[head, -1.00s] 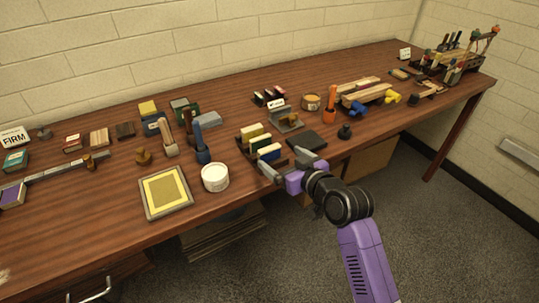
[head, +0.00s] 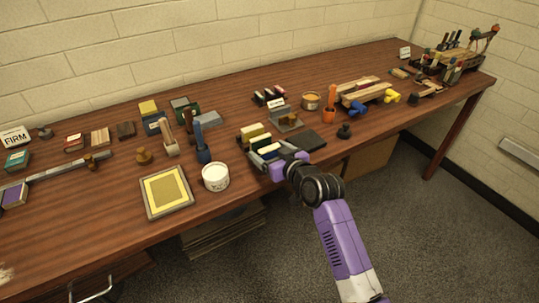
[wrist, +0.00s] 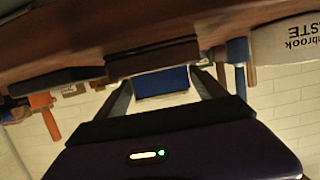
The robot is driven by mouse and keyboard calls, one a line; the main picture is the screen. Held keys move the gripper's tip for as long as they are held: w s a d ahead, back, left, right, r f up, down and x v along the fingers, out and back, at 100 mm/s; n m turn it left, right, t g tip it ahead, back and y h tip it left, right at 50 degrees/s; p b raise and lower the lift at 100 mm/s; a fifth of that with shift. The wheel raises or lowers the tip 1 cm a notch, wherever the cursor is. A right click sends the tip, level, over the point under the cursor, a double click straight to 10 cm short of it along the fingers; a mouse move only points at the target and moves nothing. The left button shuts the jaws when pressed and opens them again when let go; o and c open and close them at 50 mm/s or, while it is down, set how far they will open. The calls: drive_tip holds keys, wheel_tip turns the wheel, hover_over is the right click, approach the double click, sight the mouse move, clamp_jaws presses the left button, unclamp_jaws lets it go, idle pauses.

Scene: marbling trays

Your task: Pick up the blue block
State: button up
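The blue block (wrist: 162,82) shows in the wrist view between the two fingers of my gripper (wrist: 161,84). A small gap seems to show on each side of it, so the fingers look open around it or just short of it. Its dark brown rack (wrist: 150,62) lies beside it there. In the head view my gripper (head: 266,160) is at the front of the rack, and it hides most or all of the blue block. A yellow block (head: 250,133) and a paler block stand behind it in the rack.
A white tub (head: 215,177) stands left of my gripper. A dark flat pad (head: 308,140) lies just right of the rack, with an orange-handled tool (head: 330,105) beyond it. A yellow framed tray (head: 166,192) lies further left. Bare table separates the tub and the rack.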

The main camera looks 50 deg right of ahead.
sight(270, 148)
drive_tip(key=c, duration=1)
drive_tip(key=shift+r, duration=0.1)
wheel_tip(270, 148, up, 20)
drive_tip(key=shift+f+p, duration=0.1)
drive_tip(key=shift+p, duration=0.3)
drive_tip(key=o, duration=0.8)
drive_tip(key=c, duration=1)
